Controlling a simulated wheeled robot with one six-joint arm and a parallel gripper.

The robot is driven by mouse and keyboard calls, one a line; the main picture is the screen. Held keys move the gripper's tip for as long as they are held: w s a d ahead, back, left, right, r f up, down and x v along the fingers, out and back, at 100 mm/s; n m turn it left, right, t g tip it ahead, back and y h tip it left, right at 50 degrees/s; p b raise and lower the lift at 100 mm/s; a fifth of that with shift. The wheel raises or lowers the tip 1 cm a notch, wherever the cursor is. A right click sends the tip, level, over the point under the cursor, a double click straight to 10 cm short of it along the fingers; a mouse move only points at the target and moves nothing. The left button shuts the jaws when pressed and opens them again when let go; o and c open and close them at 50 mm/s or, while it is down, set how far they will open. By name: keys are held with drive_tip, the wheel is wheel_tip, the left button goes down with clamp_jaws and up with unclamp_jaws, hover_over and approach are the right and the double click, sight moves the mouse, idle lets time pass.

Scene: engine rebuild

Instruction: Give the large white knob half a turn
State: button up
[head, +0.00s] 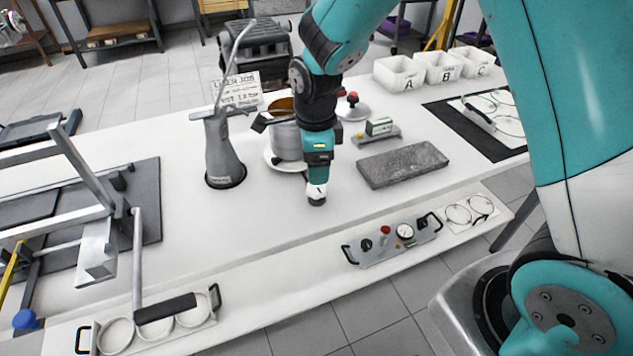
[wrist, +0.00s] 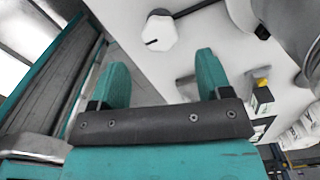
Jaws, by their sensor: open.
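The large white knob (wrist: 160,34) is a faceted cap with a short dark mark near one edge. It shows whole in the wrist view, beyond the fingertips and roughly midway between them. In the head view a white cap with a dark mark, which looks like the knob (head: 316,188), sits just below my gripper (head: 318,167), in front of the grey pot. My gripper (wrist: 160,75) is open, its two teal fingers spread, with nothing between them. The fingers appear apart from the knob. The head view does not show the finger gap clearly.
The grey pot (head: 287,141) stands close behind. A grey slab (head: 402,164) and a small gauge block (head: 379,127) lie to the right. A grey cone-shaped holder (head: 222,151) stands left. A gauge panel (head: 394,240) is at the front edge.

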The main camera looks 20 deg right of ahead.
sight(316, 187)
wheel_tip(316, 187, down, 6)
drive_tip(key=shift+f, duration=0.15)
drive_tip(key=shift+c, duration=0.4)
drive_tip(key=c, duration=0.8)
drive_tip(key=shift+c, duration=0.2)
drive_tip(key=shift+n, duration=0.3)
